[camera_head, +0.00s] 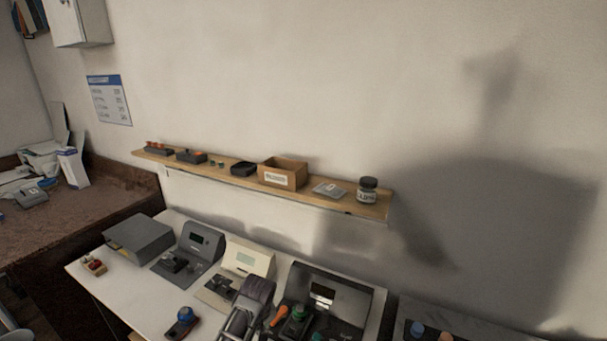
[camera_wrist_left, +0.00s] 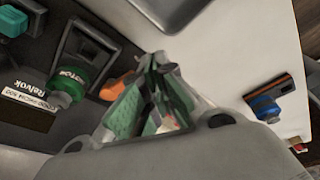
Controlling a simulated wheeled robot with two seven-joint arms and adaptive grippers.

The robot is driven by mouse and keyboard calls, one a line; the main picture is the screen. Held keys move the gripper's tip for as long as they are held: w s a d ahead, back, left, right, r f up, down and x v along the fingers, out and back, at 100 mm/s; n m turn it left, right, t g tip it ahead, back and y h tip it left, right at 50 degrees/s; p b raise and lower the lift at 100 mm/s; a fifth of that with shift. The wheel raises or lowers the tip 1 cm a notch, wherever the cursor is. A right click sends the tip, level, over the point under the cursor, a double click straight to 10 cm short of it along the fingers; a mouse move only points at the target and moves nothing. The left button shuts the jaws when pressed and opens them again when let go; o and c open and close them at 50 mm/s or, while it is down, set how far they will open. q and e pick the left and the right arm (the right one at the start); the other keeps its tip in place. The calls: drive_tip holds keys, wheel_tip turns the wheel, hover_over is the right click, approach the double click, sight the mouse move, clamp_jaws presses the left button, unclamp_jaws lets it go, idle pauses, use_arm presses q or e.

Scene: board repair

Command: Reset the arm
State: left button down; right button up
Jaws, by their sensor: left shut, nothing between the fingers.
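My left gripper (camera_head: 252,298) is low over the white bench in the head view, between the cream device and the large dark station. In the left wrist view, its green-padded fingers (camera_wrist_left: 156,72) are together with nothing held between them. An orange-handled piece (camera_head: 279,316) lies close beside it and also shows partly behind the fingers in the wrist view (camera_wrist_left: 118,86). My right gripper is not in view.
A blue-topped tool (camera_head: 183,322) lies on the bench (camera_head: 135,290), apart from the gripper. The cream device (camera_head: 245,259) and the dark station (camera_head: 340,290) stand close by. A wooden shelf (camera_head: 225,174) with small parts, a box (camera_head: 283,173) and a jar (camera_head: 367,190) hangs above.

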use_arm(q)
drive_tip(key=s+a+m, duration=0.1)
drive_tip(key=s, duration=0.3)
drive_tip(key=s+a+m, duration=0.1)
drive_tip(key=s, duration=0.2)
drive_tip(key=s+a+m+h, duration=0.1)
drive_tip(key=s+a, duration=0.1)
drive_tip(key=s, duration=0.2)
drive_tip(key=shift+s+f+m, duration=0.25)
drive_tip(key=shift+s+m, duration=0.05)
drive_tip(key=shift+m, duration=0.1)
drive_tip(key=shift+s+a+r+m+t, duration=0.3)
drive_tip(key=shift+s+a+r+m, duration=1.1)
drive_tip(key=shift+s, duration=1.85)
drive_tip(key=shift+s+a+r+m+t, duration=0.3)
drive_tip(key=shift+s+a+r+m, duration=1.05)
drive_tip(key=shift+s, duration=1.9)
wheel_tip(320, 180, down, 33)
drive_tip(key=s+g, duration=0.1)
drive_tip(key=s, duration=0.2)
drive_tip(key=s+a+f, duration=0.1)
drive_tip(key=s+f, duration=0.8)
drive_tip(key=s, duration=0.2)
drive_tip(key=s+a+f+g, duration=0.1)
drive_tip(key=s+a+f, duration=0.1)
drive_tip(key=s+f, duration=0.8)
drive_tip(key=shift+s+a+f+g, duration=0.25)
drive_tip(key=shift+s+g, duration=0.05)
drive_tip(key=shift+s, duration=0.1)
